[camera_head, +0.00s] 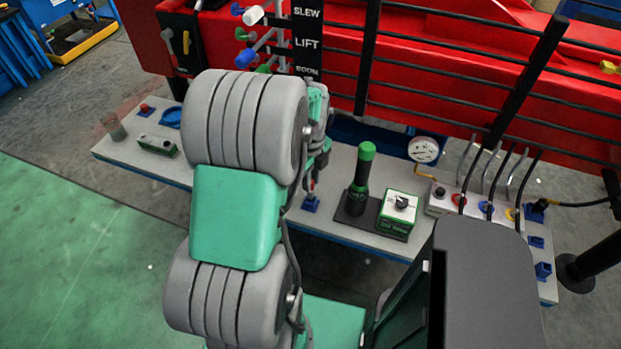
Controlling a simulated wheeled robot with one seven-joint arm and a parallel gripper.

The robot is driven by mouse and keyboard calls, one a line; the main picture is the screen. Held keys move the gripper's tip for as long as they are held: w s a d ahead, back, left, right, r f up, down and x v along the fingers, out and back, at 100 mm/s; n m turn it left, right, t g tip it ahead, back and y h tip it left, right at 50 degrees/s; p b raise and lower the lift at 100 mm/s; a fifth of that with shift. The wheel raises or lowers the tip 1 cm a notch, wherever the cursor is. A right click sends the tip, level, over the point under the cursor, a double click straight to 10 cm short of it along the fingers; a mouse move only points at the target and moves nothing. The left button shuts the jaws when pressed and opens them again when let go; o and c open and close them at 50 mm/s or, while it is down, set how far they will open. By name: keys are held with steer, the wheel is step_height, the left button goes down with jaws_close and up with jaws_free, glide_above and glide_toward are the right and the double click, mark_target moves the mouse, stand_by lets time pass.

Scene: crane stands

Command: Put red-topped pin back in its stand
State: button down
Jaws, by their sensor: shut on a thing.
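My gripper (317,164) is partly hidden behind my own arm, near the middle of the bench, and points down. It is shut on a thin upright pin (311,188). The pin's top is mostly hidden by the fingers, so its red colour cannot be made out clearly. A small blue stand (311,205) sits on the bench directly below the pin. The pin's lower end is at or just above the stand; I cannot tell whether it is inside.
Further right are a gauge (423,150), levers (490,180) and several small blue stands (543,271). The red crane panel (430,75) rises behind the grey bench (340,228).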

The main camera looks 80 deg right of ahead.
steer(key=shift+f+b, duration=1.1)
steer(key=shift+f, duration=0.65)
steer(key=c, duration=1.2)
jaws_free()
steer(key=shift+r, duration=0.15)
step_height(320, 180, up, 5)
steer(key=p, duration=0.4)
